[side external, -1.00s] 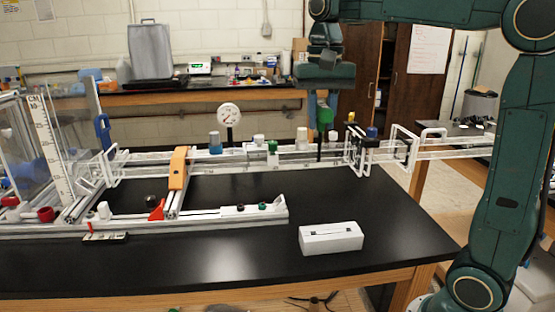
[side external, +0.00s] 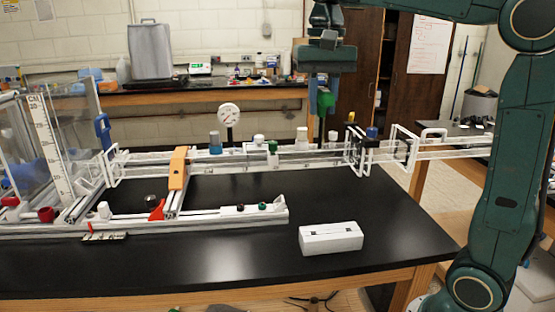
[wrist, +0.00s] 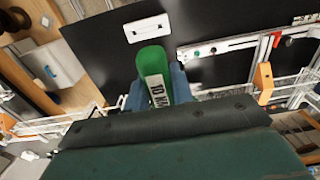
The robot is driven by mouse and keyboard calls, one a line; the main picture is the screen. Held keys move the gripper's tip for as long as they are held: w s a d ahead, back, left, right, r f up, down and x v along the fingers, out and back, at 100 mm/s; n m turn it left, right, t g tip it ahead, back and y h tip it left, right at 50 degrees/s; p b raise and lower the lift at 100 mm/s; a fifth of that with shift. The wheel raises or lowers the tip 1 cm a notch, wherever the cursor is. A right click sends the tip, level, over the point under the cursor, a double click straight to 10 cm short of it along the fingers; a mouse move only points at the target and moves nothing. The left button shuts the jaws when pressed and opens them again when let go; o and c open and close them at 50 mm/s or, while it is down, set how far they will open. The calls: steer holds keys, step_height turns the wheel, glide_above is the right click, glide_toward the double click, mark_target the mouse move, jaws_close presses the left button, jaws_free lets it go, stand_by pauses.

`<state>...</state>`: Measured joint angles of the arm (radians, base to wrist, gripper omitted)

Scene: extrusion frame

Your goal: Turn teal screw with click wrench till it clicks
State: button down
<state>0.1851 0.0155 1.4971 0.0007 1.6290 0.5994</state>
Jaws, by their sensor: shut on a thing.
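My gripper (side external: 325,88) is shut on the click wrench (side external: 325,104), which has a green handle and a dark shaft. The wrench hangs upright over the back rail, beyond the table's middle. Its lower end is thin and hard to tell from the rail parts. In the wrist view the green handle (wrist: 153,68), with a white label, sits between my blue-grey fingers. I cannot pick out the teal screw for certain in either view.
The clear and white rail (side external: 240,157) carries a dial gauge (side external: 229,115) and several capped pieces. An orange bracket (side external: 178,170) joins it to the front rail. A white box (side external: 331,238) lies on the black table (side external: 385,215). The table's right front is free.

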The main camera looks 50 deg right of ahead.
steer(key=w+f+n, duration=0.6)
steer(key=w+f, duration=0.9)
steer(key=w, duration=0.1)
steer(key=shift+w+d, duration=0.15)
steer(key=shift+w, duration=0.2)
steer(key=shift+f, duration=2.8)
steer(key=shift+f, duration=0.7)
steer(key=shift+m, duration=0.7)
